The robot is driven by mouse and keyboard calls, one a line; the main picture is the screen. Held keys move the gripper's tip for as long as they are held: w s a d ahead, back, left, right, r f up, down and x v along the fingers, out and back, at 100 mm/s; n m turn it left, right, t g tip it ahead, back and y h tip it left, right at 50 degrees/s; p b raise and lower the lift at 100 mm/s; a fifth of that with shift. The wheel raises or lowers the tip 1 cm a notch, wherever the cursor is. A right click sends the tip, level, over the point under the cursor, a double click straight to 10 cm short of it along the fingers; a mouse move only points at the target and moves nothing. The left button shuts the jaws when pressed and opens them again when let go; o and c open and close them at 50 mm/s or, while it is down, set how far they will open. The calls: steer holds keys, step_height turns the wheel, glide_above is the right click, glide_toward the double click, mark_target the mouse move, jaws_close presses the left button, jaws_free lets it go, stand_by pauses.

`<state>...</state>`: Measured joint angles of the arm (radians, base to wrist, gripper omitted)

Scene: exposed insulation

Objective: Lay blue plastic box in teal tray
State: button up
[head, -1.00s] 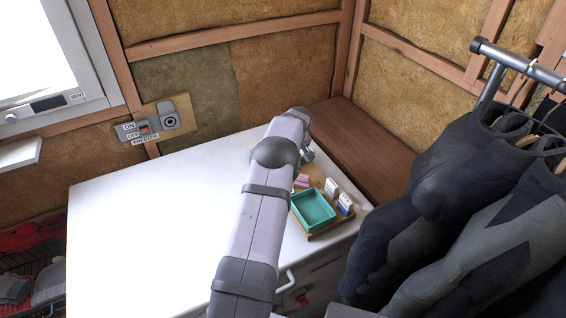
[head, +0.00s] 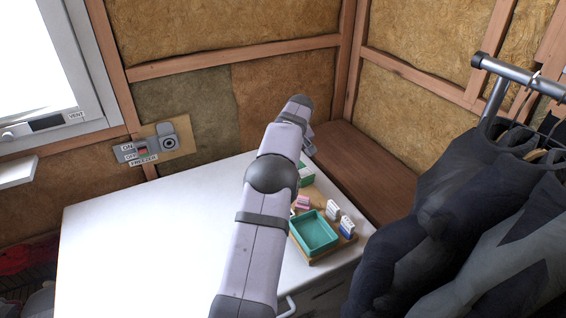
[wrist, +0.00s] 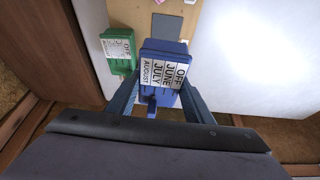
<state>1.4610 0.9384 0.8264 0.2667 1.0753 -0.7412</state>
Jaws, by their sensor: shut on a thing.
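My gripper (wrist: 159,98) is shut on a blue plastic box (wrist: 164,49), with one finger on each side of it. The box carries white labels reading OFF, JUNE, JULY and AUGUST. In the head view my arm hides the box. The teal tray (head: 314,250) lies on a wooden board near the right front corner of the white top, empty. It is nearer the camera than my gripper, and it does not show in the wrist view.
A green labelled box (wrist: 118,50) is left of the held box in the wrist view. Beside the tray are a pink item (head: 302,203) and two small white-labelled items (head: 333,209), (head: 347,227). Dark suits (head: 450,210) hang at right. The white top (head: 150,230) is clear at left.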

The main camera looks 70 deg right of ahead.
steer(key=m, duration=0.1)
steer(key=s+a+m, duration=0.1)
steer(key=m, duration=0.1)
steer(key=shift+a+f+g+h+p, duration=0.2)
steer(key=shift+a+g+h+p, duration=0.1)
steer(key=shift+g+h+p, duration=0.1)
steer(key=m, duration=0.1)
steer(key=s+a+m+g, duration=0.1)
steer(key=m, duration=0.1)
steer(key=s+a+f+m+p, duration=0.1)
steer(key=m, duration=0.1)
steer(key=shift+g+h, duration=0.3)
steer(key=shift+g, duration=0.1)
steer(key=s+a+m+g+y+p, duration=0.1)
steer(key=s+a+m+y, duration=0.3)
steer(key=m, duration=1)
steer(key=s+a+m+g+y+p, duration=0.2)
steer(key=s+a+m, duration=0.5)
steer(key=m, duration=0.6)
steer(key=shift+a+r+m+g+y+p, duration=0.35)
steer(key=shift+y+p, duration=0.55)
steer(key=shift+p, duration=0.35)
steer(key=shift+s+f, duration=0.1)
steer(key=shift+f, duration=0.1)
steer(key=shift+f+b, duration=2.55)
steer(key=shift+f, duration=1.15)
